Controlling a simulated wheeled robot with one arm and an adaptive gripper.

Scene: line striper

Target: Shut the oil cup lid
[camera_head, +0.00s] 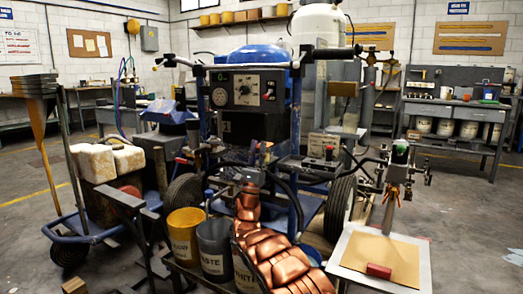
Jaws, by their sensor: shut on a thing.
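My copper-coloured arm rises from the bottom centre toward the line striper (243,92). My gripper (261,152) is small and dark at its upper end, in front of the machine's lower body under the control panel. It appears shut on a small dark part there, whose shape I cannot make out. I cannot pick out the oil cup or its lid with certainty. They are too small or hidden among the dark fittings and hoses around my gripper.
A hand truck (83,226) with white blocks is at left. A tray (343,277) holding a red block is at right. Hoses and frame bars crowd the middle.

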